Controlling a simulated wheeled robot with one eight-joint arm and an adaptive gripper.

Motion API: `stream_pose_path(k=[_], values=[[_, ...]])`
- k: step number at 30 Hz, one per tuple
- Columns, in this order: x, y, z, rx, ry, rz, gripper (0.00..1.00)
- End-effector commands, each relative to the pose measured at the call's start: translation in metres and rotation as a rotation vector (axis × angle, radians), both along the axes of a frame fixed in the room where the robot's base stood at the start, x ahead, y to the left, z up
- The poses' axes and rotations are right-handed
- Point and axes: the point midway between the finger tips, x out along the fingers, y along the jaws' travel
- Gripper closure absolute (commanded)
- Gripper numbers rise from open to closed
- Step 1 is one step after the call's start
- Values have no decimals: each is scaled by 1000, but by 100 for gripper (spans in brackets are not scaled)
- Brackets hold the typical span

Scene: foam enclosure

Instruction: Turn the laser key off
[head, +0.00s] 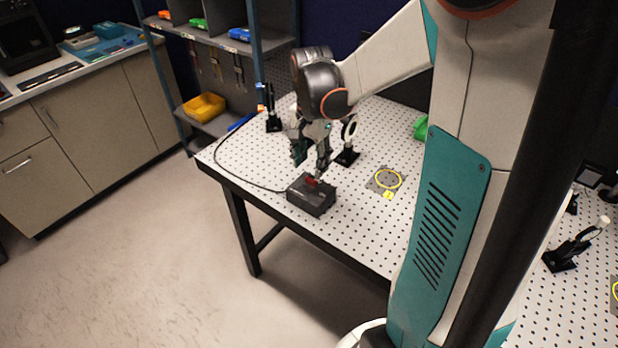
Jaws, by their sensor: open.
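The laser box (312,197) is a small dark box near the front edge of the white perforated table (240,150). A small red part (312,181) shows on its top; the key itself is too small to make out. A black cable runs from the box along the table's left side. My gripper (311,168) is open and points down just above the box top, close to the red part. I cannot tell whether a fingertip touches it. The fingers partly hide the top of the box.
A black optic mount (347,151) stands just behind my gripper, and another post (272,112) stands at the back left. A grey plate with a yellow ring (387,180) lies right of the box. Shelves with a yellow bin (204,107) stand behind. Floor at left is clear.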

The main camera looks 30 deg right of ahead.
Motion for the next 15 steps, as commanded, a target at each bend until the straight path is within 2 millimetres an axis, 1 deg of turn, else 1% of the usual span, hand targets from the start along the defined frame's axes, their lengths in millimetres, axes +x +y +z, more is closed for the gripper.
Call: stream_pose_path(k=[1,6,10,15], values=[[0,0,-13,0,0,0,53],[0,0,-40,0,0,1,53],[0,0,-52,0,-1,1,53],[0,0,-58,0,-1,1,53]])
